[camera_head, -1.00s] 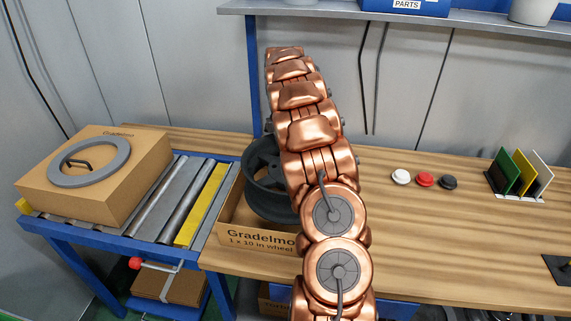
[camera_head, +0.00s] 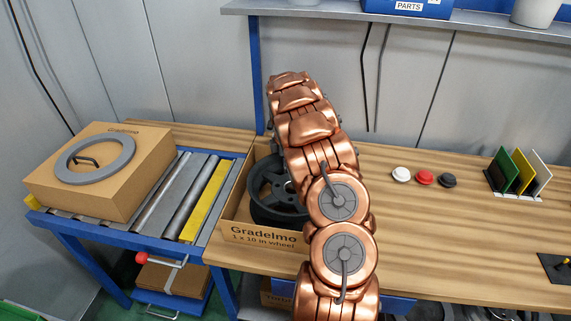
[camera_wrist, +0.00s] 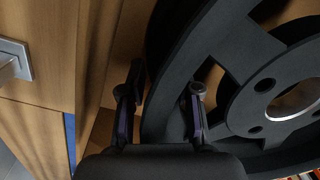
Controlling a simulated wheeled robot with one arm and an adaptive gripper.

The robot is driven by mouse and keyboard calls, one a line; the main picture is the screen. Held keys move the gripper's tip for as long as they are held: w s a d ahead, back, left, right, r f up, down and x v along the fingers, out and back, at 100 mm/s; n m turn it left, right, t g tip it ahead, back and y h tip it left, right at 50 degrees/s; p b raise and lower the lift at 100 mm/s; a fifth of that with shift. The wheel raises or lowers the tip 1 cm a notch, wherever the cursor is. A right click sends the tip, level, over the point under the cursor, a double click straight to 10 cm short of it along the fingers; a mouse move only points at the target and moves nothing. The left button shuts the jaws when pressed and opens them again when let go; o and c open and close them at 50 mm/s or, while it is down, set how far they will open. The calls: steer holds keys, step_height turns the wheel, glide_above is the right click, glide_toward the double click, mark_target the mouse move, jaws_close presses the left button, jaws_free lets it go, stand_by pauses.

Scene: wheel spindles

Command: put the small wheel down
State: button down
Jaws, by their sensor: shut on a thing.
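The small wheel (camera_head: 262,207) is dark grey with spokes. In the head view it sits low within the open cardboard box (camera_head: 240,236) marked "1 x 10 in wheel", partly behind my arm. Whether it touches the box floor is hidden. In the wrist view, the wheel (camera_wrist: 240,95) fills the right side, with its hub hole at the far right. My gripper (camera_wrist: 160,105) is shut on the wheel's rim, one finger outside the rim and the other inside, among the spokes. The head view hides my gripper behind the arm.
A closed cardboard box (camera_head: 140,185) with a grey ring (camera_head: 72,170) on top stands on the roller conveyor (camera_head: 180,205) at left. White, red and dark round pieces (camera_head: 424,178) and a rack of coloured plates (camera_head: 516,180) stand at right. The middle of the bench is bare.

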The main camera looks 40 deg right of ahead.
steer(key=c, duration=0.8)
jaws_free()
steer(key=r+b, duration=0.1)
steer(key=r, duration=0.3)
steer(key=r+b, duration=0.1)
steer(key=r, duration=0.2)
steer(key=r+b, duration=0.2)
steer(key=r, duration=0.2)
steer(key=shift+w+d+r, duration=0.1)
steer(key=shift+w+r, duration=0.2)
steer(key=shift+s+r, duration=0.1)
steer(key=shift+r, duration=0.15)
